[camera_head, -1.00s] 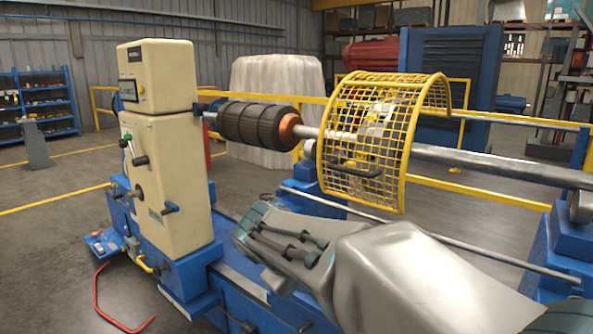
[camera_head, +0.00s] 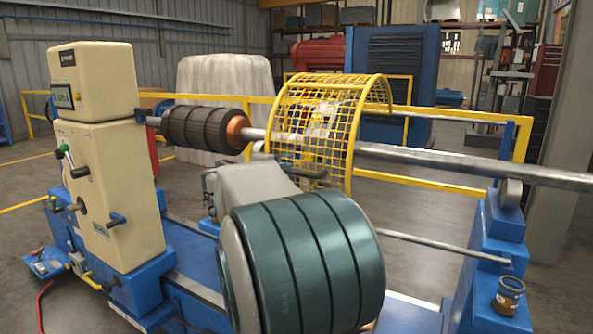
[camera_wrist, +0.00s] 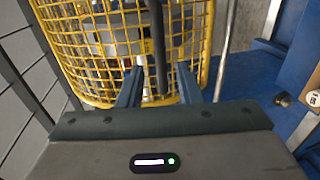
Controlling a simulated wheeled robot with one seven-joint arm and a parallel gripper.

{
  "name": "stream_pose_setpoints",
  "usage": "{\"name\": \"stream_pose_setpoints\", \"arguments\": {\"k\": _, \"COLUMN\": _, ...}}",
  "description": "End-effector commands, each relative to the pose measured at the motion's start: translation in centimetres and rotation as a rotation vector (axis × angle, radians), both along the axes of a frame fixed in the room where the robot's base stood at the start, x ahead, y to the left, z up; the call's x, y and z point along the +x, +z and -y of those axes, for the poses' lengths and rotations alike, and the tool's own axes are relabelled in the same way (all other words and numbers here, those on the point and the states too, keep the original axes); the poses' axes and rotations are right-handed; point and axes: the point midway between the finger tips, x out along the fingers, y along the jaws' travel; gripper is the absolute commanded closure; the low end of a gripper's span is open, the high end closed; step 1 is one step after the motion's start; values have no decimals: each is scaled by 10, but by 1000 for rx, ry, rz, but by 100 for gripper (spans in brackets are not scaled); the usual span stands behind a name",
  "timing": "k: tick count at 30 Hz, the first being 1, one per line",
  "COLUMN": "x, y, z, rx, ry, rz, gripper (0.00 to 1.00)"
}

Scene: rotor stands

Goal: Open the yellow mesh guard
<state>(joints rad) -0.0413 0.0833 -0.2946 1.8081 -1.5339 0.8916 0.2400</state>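The yellow mesh guard (camera_head: 350,120) is a curved wire cage arched over the long steel shaft, with its front face hanging down toward me. Its black handle (camera_head: 308,171) is on the lower front; in the head view my arm partly hides that area. In the wrist view the guard's mesh (camera_wrist: 190,40) fills the upper middle and the black handle (camera_wrist: 157,45) runs up between my fingers. My gripper (camera_wrist: 159,75) is open, one finger on each side of the handle, with visible gaps on both sides.
The steel shaft (camera_head: 430,160) carries a dark rotor (camera_head: 198,128) beside the cream headstock (camera_head: 110,150). A blue support stand (camera_head: 495,240) is at right, with a small can (camera_head: 508,296) on it. Yellow railings (camera_head: 440,183) run behind.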

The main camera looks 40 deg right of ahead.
Motion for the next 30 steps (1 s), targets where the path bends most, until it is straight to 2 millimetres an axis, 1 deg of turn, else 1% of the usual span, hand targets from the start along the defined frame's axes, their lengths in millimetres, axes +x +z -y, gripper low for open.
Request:
{"name": "stream_pose_setpoints", "arguments": {"k": 1, "x": 4, "y": 0, "z": 11, "rx": -2, "ry": -4, "rz": -4, "gripper": 68}}
{"name": "stream_pose_setpoints", "arguments": {"k": 3, "x": 10, "y": -4, "z": 24, "rx": 0, "ry": -4, "rz": -3, "gripper": 68}}
{"name": "stream_pose_setpoints", "arguments": {"k": 6, "x": 16, "y": -7, "z": 41, "rx": -1, "ry": -4, "rz": -3, "gripper": 68}}
{"name": "stream_pose_setpoints", "arguments": {"k": 9, "x": 21, "y": -11, "z": 52, "rx": 0, "ry": -3, "rz": -3, "gripper": 68}}
{"name": "stream_pose_setpoints", "arguments": {"k": 15, "x": 26, "y": -14, "z": 64, "rx": 0, "ry": -1, "rz": 1, "gripper": 68}}
{"name": "stream_pose_setpoints", "arguments": {"k": 23, "x": 27, "y": -15, "z": 65, "rx": 1, "ry": 0, "rz": 1, "gripper": 68}}
{"name": "stream_pose_setpoints", "arguments": {"k": 24, "x": 27, "y": -15, "z": 65, "rx": 1, "ry": 0, "rz": 1, "gripper": 71}}
{"name": "stream_pose_setpoints", "arguments": {"k": 26, "x": 27, "y": -15, "z": 65, "rx": 1, "ry": 0, "rz": 1, "gripper": 88}}
{"name": "stream_pose_setpoints", "arguments": {"k": 27, "x": 27, "y": -15, "z": 65, "rx": 1, "ry": 0, "rz": 1, "gripper": 99}}
{"name": "stream_pose_setpoints", "arguments": {"k": 30, "x": 27, "y": -15, "z": 65, "rx": 1, "ry": 0, "rz": 1, "gripper": 100}}
